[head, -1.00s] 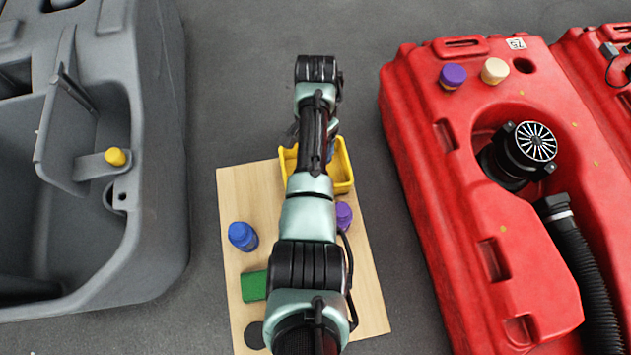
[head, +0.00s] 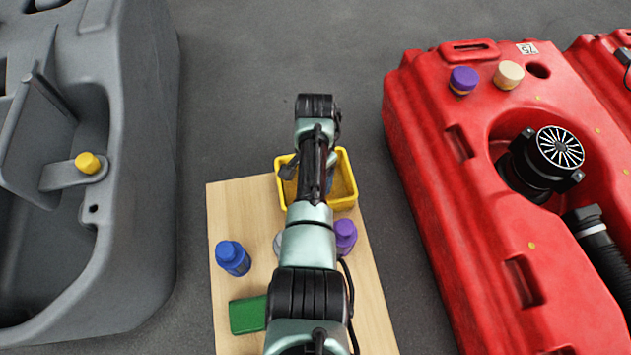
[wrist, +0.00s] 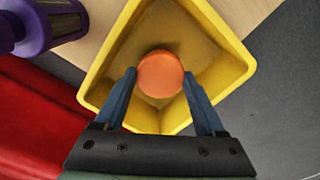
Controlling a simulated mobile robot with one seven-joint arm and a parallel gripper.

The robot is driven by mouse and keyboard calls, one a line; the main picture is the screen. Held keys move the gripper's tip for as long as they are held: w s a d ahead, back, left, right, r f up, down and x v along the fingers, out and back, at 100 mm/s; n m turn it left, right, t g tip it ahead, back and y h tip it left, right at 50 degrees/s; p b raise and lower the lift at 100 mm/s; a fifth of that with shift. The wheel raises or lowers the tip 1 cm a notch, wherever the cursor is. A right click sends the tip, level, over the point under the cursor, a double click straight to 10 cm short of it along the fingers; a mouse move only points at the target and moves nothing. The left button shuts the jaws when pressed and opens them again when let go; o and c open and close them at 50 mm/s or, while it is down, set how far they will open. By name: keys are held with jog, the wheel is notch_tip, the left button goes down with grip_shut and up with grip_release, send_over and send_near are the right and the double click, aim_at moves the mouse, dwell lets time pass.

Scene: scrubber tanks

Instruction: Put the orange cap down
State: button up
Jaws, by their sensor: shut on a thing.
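The orange cap (wrist: 160,74) shows in the wrist view, round and seen from above, between the fingertips of my gripper (wrist: 159,80). My gripper is shut on it. The cap is over the inside of the yellow bin (wrist: 232,62); I cannot tell whether it touches the bin's floor. In the head view the yellow bin (head: 343,197) stands at the far end of the wooden board (head: 228,205). My arm hides the cap and most of the gripper there.
A grey tank (head: 140,200) with a yellow cap (head: 88,163) is on the left. A red tank (head: 425,160) with purple (head: 464,79) and cream caps (head: 508,74) is on the right.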

jog(key=shift+f, duration=0.4)
jog(key=shift+f, duration=0.15)
jog(key=o, duration=1.5)
notch_tip(320, 180, up, 12)
jog(key=p, duration=0.8)
jog(key=shift+p, duration=0.3)
